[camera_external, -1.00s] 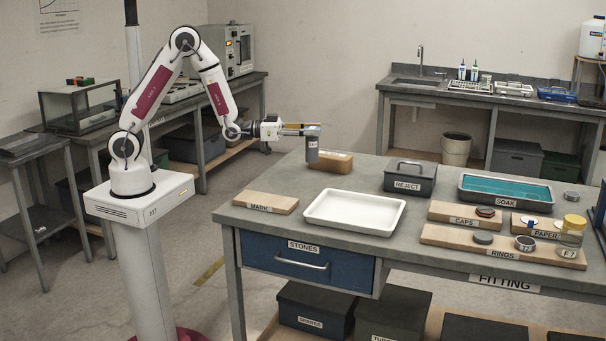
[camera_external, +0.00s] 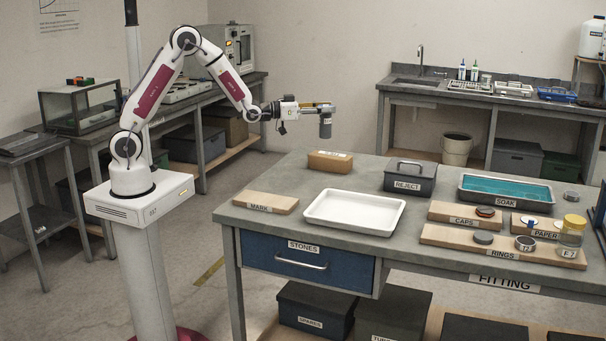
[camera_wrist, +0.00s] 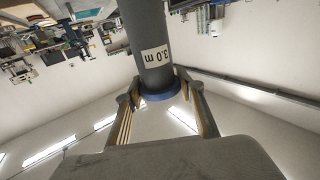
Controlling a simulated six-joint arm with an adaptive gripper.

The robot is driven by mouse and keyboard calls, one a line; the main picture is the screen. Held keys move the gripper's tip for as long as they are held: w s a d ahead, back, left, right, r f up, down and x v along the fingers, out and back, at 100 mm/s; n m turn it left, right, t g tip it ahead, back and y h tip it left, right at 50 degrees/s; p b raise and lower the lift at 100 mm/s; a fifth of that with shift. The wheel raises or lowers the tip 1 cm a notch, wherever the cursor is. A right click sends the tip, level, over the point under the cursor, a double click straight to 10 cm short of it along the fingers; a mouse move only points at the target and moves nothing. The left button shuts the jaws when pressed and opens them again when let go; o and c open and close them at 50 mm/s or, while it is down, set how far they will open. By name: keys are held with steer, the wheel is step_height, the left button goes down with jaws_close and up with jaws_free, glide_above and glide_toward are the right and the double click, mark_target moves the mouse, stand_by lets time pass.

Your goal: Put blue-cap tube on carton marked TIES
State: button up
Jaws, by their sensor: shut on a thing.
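My gripper (camera_external: 322,106) is shut on the blue-cap tube (camera_external: 325,128), a dark grey cylinder held upright in the air above the far left of the fitting table. In the wrist view, the tube (camera_wrist: 150,35) carries a "3.0 m" label. Its blue cap (camera_wrist: 160,94) sits between the two fingers of my gripper (camera_wrist: 165,98). A small brown box (camera_external: 330,162) lies on the table below the tube, clearly apart from it. A pale label is on its top, too small to read. I cannot read TIES on anything in view.
The table holds a MARK board (camera_external: 266,203), a white tray (camera_external: 354,224), a dark REJECT box (camera_external: 410,178), a SOAK tray (camera_external: 463,198) and a RINGS board (camera_external: 455,247) with small parts. Bare tabletop lies around the brown box.

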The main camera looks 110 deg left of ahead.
steer(key=a+r+n+g+y, duration=0.1)
steer(key=a, duration=0.5)
steer(key=shift+w+r+y, duration=0.15)
steer(key=shift+r+y, duration=0.05)
steer(key=shift+y, duration=0.1)
steer(key=shift+d, duration=0.1)
step_height(320, 180, down, 6)
steer(key=shift+f, duration=0.15)
stand_by(0.5)
steer(key=shift+f, duration=1.85)
steer(key=shift+f, duration=0.15)
